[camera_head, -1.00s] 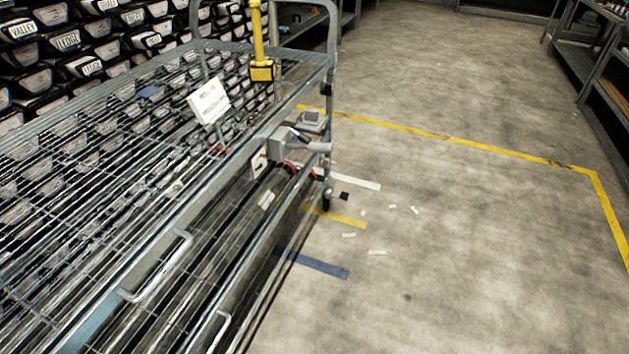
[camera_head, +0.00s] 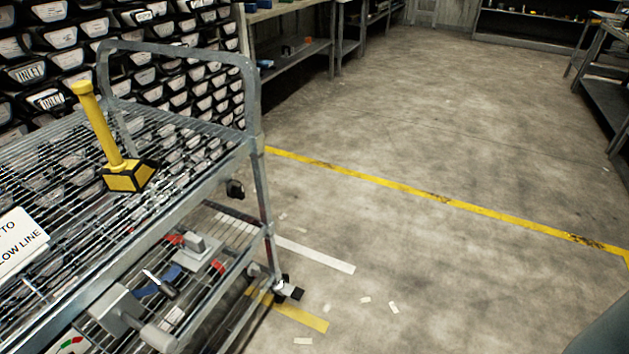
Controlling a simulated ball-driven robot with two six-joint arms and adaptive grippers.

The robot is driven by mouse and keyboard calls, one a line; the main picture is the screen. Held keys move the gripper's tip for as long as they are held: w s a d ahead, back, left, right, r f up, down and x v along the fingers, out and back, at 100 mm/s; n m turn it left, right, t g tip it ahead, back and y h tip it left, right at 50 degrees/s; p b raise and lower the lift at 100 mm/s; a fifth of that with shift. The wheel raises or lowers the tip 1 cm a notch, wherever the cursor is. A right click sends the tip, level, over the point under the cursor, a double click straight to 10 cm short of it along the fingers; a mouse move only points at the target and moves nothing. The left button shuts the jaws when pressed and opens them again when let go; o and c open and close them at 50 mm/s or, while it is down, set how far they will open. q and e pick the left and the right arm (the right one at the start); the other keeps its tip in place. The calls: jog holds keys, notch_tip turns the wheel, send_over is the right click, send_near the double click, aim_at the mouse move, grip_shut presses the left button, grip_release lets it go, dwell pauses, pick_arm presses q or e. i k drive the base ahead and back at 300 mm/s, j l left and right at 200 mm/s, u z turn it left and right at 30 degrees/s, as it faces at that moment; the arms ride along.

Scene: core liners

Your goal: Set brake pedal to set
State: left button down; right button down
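A wire-shelf cart (camera_head: 200,172) stands at the left. At the foot of its near right post is a caster (camera_head: 280,283) with a small black pedal-like piece (camera_head: 293,292) sticking out to the right, close to the floor. It looks like the brake pedal, but it is too small to tell whether it is up or pressed down. Neither of my grippers is in view.
Grey devices with a handle (camera_head: 125,308) are lower down. A yellow floor line (camera_head: 430,195) crosses open floor. Shelving (camera_head: 290,55) stands behind.

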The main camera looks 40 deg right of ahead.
aim_at(295, 293)
jog(key=i+l, duration=0.1)
jog(key=l, duration=1.2)
jog(key=i, duration=0.05)
